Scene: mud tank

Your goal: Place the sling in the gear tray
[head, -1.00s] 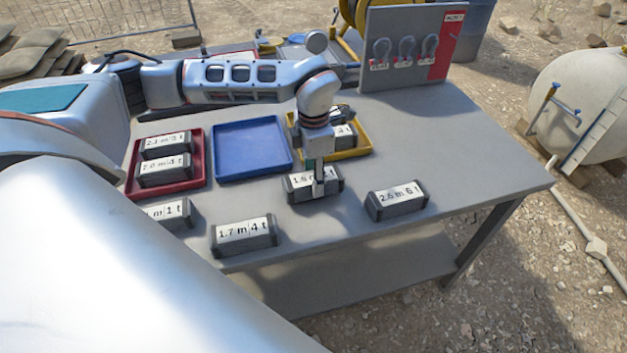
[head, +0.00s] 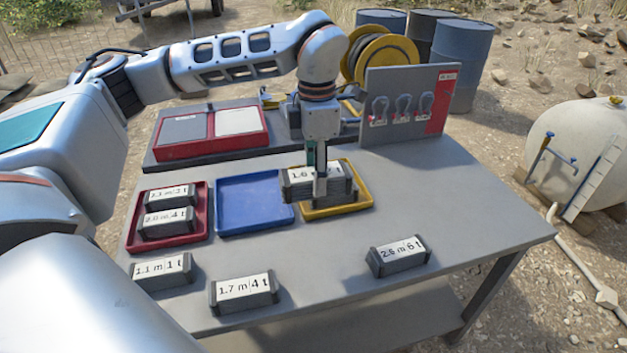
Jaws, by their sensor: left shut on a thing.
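My left gripper (head: 320,190) is shut on a dark sling bundle (head: 297,186) with a white label starting "1.6". It holds the bundle over the yellow tray (head: 366,199); I cannot tell whether it touches anything below. Another dark bundle in that tray is mostly hidden behind it. The blue tray (head: 253,205) is empty. The red tray (head: 133,236) holds two bundles, labelled about "2.1 m 2 t" (head: 170,194) and "2.0 m 4 t" (head: 167,221). Which tray is the gear tray is not marked. My right gripper is not in view.
Loose bundles "1.1 m 1 t" (head: 162,271), "1.7 m 4 t" (head: 244,292) and "2.6 m 6 t" (head: 399,256) lie along the front of the grey table (head: 460,200). A shackle board (head: 408,103) and a red case (head: 211,139) stand behind.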

